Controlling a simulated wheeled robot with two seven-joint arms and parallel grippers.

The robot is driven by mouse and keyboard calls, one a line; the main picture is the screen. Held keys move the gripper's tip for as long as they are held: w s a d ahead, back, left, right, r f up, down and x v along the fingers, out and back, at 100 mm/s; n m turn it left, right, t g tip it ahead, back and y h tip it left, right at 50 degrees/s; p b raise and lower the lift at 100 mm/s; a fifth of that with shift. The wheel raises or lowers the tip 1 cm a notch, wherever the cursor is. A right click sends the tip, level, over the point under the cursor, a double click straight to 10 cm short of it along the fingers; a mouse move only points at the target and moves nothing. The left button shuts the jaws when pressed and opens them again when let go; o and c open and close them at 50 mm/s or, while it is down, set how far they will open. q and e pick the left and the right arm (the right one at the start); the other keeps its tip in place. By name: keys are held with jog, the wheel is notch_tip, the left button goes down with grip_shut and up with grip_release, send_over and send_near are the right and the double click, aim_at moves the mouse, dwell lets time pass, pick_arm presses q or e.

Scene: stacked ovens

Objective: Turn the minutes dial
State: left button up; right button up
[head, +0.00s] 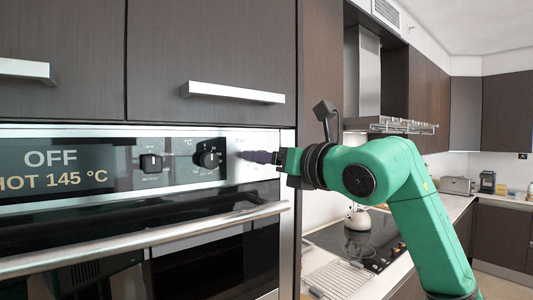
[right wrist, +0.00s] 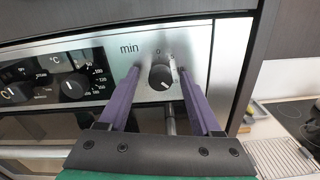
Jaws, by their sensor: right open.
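The minutes dial (right wrist: 162,77) is a dark round knob on the silver part of the oven panel, with the label "min" at its left. My right gripper (right wrist: 159,72) is open, its two purple fingers on either side of the dial. I see gaps between fingers and knob; whether the tips touch the panel, I cannot tell. In the head view my right gripper (head: 256,156) reaches the panel's right end from the right and hides the dial. My left gripper is not in view.
The temperature dial (head: 208,159) and a function knob (head: 151,162) sit left of the gripper. The oven display (head: 60,170) reads OFF and HOT 145 °C. The oven handle (head: 150,237) juts out below, a cabinet handle (head: 232,93) above. A counter with a hob (head: 355,240) lies right.

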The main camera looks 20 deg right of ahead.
grip_shut()
